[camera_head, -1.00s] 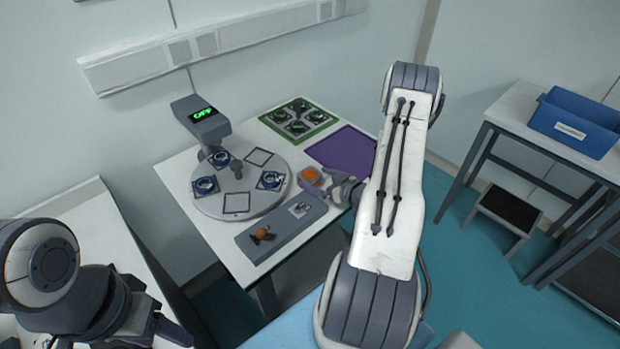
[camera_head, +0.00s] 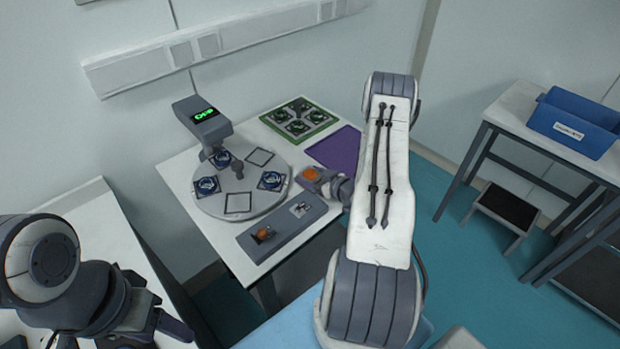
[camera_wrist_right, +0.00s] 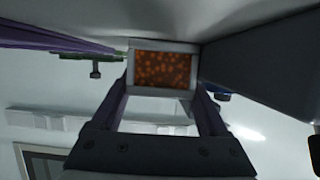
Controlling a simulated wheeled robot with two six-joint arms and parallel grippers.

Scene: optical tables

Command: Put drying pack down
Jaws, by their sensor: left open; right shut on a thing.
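The drying pack (camera_head: 310,174) is a small pale-framed box with orange beads, at the right side of the table with the turntable. My right gripper (camera_head: 318,178) is around it and shut on it. In the right wrist view the drying pack (camera_wrist_right: 162,69) sits between the two fingers (camera_wrist_right: 162,100), close to a pale surface; I cannot tell whether it touches the table. My left gripper (camera_head: 165,325) is open and empty at the lower left, over the white side table.
A round turntable (camera_head: 240,203) with several dark blue-ringed parts stands left of the pack. A grey tray (camera_head: 282,228) lies in front, a purple mat (camera_head: 336,150) and a green-edged tray (camera_head: 322,118) behind. A grey device with a green display (camera_head: 200,116) overhangs the turntable.

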